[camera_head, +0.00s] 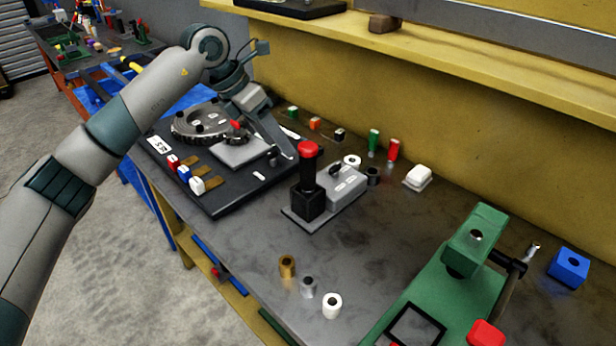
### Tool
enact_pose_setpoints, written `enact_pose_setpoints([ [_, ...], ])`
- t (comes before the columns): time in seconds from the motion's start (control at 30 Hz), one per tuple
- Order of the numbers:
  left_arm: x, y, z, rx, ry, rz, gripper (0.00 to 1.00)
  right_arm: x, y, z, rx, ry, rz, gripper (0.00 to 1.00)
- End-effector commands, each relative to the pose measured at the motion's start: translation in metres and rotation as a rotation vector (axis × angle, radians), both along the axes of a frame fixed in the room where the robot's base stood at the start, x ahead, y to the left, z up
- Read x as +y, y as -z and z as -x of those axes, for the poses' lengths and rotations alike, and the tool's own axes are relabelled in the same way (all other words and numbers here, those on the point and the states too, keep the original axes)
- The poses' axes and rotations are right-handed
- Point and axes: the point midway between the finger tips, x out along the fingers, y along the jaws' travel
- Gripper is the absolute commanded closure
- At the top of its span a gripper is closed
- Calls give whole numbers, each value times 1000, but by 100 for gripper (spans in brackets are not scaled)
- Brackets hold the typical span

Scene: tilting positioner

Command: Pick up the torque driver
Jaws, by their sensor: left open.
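I cannot pick out the torque driver for certain. A small red-topped piece (236,125) shows just beside my left gripper, over the tilting positioner, but most of it is hidden and I cannot tell what it is. My left gripper (266,138) is open above the grey plate (240,153) of the positioner, with one long grey finger reaching down to the right. I cannot tell whether it touches anything. The positioner's dark round toothed table (190,125) is to the left of the gripper, on a black base (215,205). My right gripper is not in view.
A black lever with a red knob (308,149) stands right of the base beside a grey box (345,187). Several small bushings, including a white one (332,305), stand near the front edge. A green press (440,290) is at lower right. The bench middle (400,235) is clear.

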Motion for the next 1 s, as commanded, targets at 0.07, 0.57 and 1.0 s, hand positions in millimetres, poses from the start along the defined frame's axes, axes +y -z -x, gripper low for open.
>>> enact_pose_setpoints([
  [0.07,-8,-16,2,-48,29,-66,46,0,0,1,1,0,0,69],
  [0.57,-12,-30,5,-97,50,-138,46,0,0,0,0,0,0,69],
  [1.0,-27,6,-3,-91,52,-136,46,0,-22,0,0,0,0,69],
])
